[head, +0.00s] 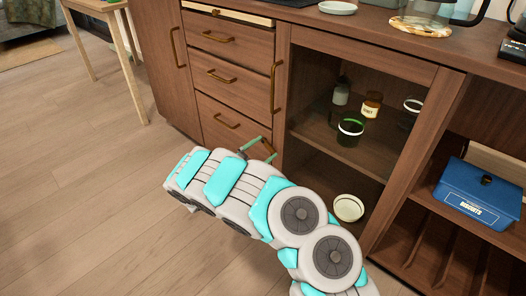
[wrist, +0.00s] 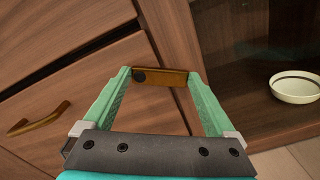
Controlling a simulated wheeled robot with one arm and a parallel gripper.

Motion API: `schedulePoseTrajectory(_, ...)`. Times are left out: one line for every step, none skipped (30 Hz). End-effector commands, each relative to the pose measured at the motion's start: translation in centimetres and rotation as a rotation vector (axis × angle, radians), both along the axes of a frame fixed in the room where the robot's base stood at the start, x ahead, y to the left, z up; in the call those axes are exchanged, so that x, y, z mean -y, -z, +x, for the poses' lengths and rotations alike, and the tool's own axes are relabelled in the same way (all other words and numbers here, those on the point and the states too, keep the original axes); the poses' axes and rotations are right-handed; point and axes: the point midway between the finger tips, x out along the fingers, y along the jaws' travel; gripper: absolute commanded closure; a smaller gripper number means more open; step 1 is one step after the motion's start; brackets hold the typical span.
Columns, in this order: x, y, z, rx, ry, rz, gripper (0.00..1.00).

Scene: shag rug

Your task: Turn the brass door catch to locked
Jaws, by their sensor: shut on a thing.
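The brass door catch (wrist: 162,77) is a short flat bar with a dark round pivot at its left end in the wrist view. It lies about crosswise there, on the wooden frame strip beside the glass-fronted cabinet opening (head: 350,115). My gripper (wrist: 160,76) is shut on it, one fingertip at each end of the bar; the gripper also shows in the head view (head: 261,149), low at the cabinet front. In the head view the catch is mostly hidden by my fingers. I see no lock marking.
Left of the catch are drawers with brass pulls (head: 221,121). A vertical brass handle (head: 274,87) stands above it. Behind the front are jars (head: 372,103) and a bowl (head: 348,208). A blue biscuit tin (head: 478,190) sits right. The wooden floor (head: 80,190) at left is clear.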

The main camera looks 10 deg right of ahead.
Motion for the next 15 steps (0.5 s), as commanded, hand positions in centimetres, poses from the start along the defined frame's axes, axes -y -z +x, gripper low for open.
schedulePoseTrajectory(0.22,-0.06,-0.12,-0.036,0.005,-0.025,0.65)
schedulePoseTrajectory(0.23,-0.13,-0.13,-0.058,0.004,-0.041,0.65)
schedulePoseTrajectory(0.23,-0.23,-0.15,-0.088,0.004,-0.063,0.65)
schedulePoseTrajectory(0.23,-0.30,-0.16,-0.109,0.004,-0.077,0.65)
schedulePoseTrajectory(0.23,-0.36,-0.18,-0.130,0.004,-0.093,0.65)
schedulePoseTrajectory(0.23,-0.45,-0.19,-0.157,0.004,-0.112,0.65)
schedulePoseTrajectory(0.22,-0.51,-0.20,-0.177,0.004,-0.127,0.65)
schedulePoseTrajectory(0.21,-0.57,-0.21,-0.196,0.004,-0.140,0.65)
schedulePoseTrajectory(0.22,-0.64,-0.22,-0.220,0.004,-0.158,0.65)
schedulePoseTrajectory(0.21,-0.70,-0.23,-0.238,0.003,-0.170,0.65)
schedulePoseTrajectory(0.21,-0.73,-0.22,-0.254,0.003,-0.181,0.65)
schedulePoseTrajectory(0.22,-0.80,-0.22,-0.274,0.003,-0.196,0.65)
schedulePoseTrajectory(0.22,-0.84,-0.22,-0.289,0.003,-0.207,0.65)
schedulePoseTrajectory(0.22,-0.89,-0.22,-0.302,0.003,-0.216,0.65)
schedulePoseTrajectory(0.23,-0.93,-0.21,-0.319,0.003,-0.228,0.65)
